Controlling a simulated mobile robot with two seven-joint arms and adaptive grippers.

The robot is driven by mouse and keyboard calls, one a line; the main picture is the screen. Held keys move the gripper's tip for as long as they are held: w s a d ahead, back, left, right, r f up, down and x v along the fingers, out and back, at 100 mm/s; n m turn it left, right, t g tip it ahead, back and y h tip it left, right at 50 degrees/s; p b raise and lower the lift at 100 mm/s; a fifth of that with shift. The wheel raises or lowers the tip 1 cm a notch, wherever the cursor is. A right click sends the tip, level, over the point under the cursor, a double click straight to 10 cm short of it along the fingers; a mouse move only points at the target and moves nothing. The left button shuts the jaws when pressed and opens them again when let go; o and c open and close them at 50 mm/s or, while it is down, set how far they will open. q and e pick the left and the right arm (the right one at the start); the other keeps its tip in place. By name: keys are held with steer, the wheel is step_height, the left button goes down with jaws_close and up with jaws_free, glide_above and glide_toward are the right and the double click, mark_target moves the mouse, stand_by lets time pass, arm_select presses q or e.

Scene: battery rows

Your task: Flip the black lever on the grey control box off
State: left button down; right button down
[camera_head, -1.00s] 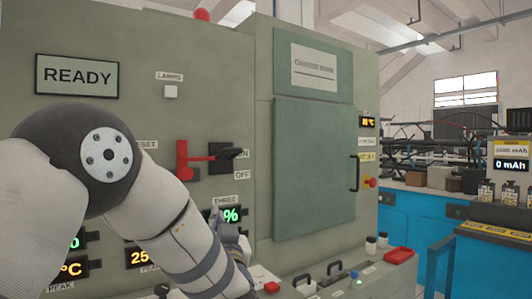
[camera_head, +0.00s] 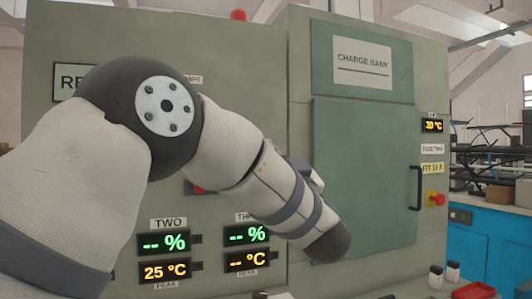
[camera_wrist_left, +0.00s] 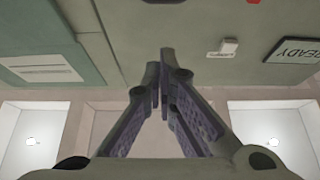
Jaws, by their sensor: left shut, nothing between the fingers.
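The grey control box (camera_head: 250,60) is the large grey-green cabinet filling the head view. Its black lever is hidden behind my left arm in that view, and I cannot make it out in the left wrist view. A bit of red (camera_head: 198,189), likely the red handle beside the lever, shows below my arm. My left gripper (camera_wrist_left: 160,62) is shut and empty in the left wrist view, with the cabinet's face behind it, seen upside down. In the head view its fingers are hidden by my forearm and wrist. My right gripper is not in view.
A closed door (camera_head: 365,180) with a black handle (camera_head: 415,188) lies right of my wrist. A red knob (camera_head: 436,199) is at the cabinet's right edge. Digital displays (camera_head: 163,243) sit below my arm. A red tray (camera_head: 474,290) is at the lower right.

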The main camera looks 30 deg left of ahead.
arm_select(q)
steer(key=w+a, duration=0.5)
steer(key=shift+a+r, duration=0.3)
steer(key=shift+a, duration=0.05)
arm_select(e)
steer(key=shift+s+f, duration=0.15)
arm_select(q)
steer(key=shift+f, duration=0.1)
